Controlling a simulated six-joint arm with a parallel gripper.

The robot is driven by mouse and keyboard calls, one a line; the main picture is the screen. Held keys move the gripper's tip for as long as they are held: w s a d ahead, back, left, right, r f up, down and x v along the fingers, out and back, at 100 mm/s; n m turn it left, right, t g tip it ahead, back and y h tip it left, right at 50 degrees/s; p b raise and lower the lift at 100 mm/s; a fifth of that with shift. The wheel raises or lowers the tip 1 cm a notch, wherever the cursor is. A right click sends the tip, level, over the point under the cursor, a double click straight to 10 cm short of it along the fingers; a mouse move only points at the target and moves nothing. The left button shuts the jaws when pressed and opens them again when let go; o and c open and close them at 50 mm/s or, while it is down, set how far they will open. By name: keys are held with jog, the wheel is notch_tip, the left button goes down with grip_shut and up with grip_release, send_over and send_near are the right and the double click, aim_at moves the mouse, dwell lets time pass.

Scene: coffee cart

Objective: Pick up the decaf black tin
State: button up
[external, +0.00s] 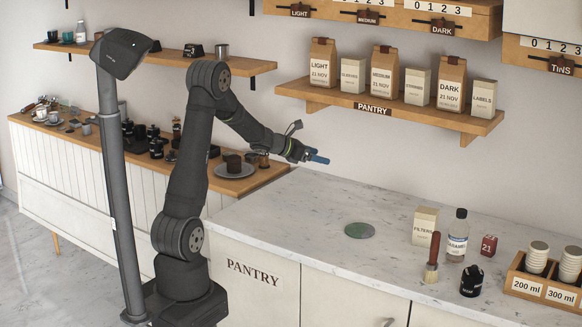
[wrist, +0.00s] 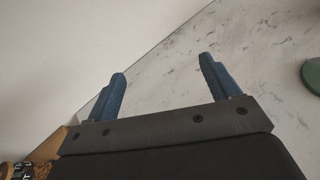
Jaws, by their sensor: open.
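A small black tin (external: 471,281) with a white label stands on the marble counter in the external view, near the front edge. Its label is too small to read with certainty. My gripper (external: 318,158) is in the air to the left of it and well above the counter, far from the tin. In the wrist view my gripper (wrist: 164,88) has its two blue fingers spread apart with nothing between them. The tin is not in the wrist view.
A wooden-handled brush (external: 433,257) stands left of the tin. Behind are a caramel bottle (external: 457,236), a filters box (external: 425,226) and a red block (external: 488,245). A wooden cup holder (external: 545,290) stands right. A green disc (external: 359,230) lies left. The pantry shelf (external: 390,107) overhangs.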

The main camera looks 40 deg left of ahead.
jog(key=shift+c, duration=0.3)
jog(key=d+r+m+g+h, duration=0.2)
jog(key=d+m+g+h, duration=0.15)
jog(key=d, duration=1.35)
jog(key=m+g+y, duration=0.5)
jog(key=m+g, duration=0.5)
jog(key=m, duration=0.2)
send_near(470, 270)
jog(key=a+r, duration=0.4)
jog(key=a, duration=0.1)
jog(key=d+n+t+y, duration=0.1)
jog(key=d+n+y, duration=0.1)
jog(key=d, duration=0.3)
jog(key=shift+m, duration=0.25)
jog(key=x, duration=1.6)
jog(key=shift+s+d+f, duration=0.15)
jog(key=shift+s+d, duration=0.1)
jog(key=shift+d, duration=0.15)
jog(key=c, duration=1.1)
jog(key=shift+c, duration=0.2)
